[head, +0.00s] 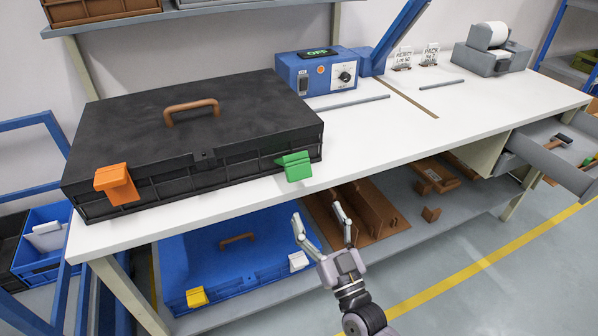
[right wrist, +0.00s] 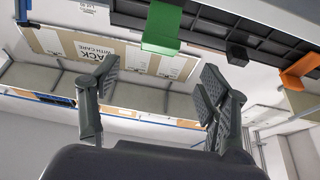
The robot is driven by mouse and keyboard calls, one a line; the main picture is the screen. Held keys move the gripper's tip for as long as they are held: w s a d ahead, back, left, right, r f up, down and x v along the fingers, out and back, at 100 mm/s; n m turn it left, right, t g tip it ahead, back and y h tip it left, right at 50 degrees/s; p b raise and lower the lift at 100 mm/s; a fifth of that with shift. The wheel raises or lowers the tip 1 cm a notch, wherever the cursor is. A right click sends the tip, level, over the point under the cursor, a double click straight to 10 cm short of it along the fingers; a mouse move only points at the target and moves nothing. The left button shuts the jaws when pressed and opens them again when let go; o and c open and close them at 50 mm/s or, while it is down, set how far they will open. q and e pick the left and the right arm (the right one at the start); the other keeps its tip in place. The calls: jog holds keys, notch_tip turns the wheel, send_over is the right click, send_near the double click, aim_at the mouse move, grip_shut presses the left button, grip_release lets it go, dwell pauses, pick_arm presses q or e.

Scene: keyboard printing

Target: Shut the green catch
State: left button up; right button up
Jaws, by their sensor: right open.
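A black case (head: 190,122) with a brown handle lies with its lid down on the white workbench. The green catch (head: 295,166) is on its front, near the right corner, and juts out from the wall. I cannot tell whether it is latched. In the right wrist view the green catch (right wrist: 161,27) shows at the top, beyond the fingers. My right gripper (head: 317,212) is open and empty, in front of the bench edge and below the catch, apart from it. It also shows in the right wrist view (right wrist: 160,72). My left gripper is not in view.
An orange catch (head: 117,184) is on the case's front left. A blue case (head: 200,262) with yellow and white catches lies on the lower shelf, beside brown parts (head: 365,205). A blue device (head: 318,72) stands behind. The bench right of the case is mostly clear.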

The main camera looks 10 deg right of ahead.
aim_at(301, 178)
jog(key=b+x, duration=0.1)
jog(key=x, duration=1)
jog(key=shift+w+r, duration=0.1)
jog(key=shift+w, duration=0.1)
jog(key=shift+c, duration=0.2)
grip_shut()
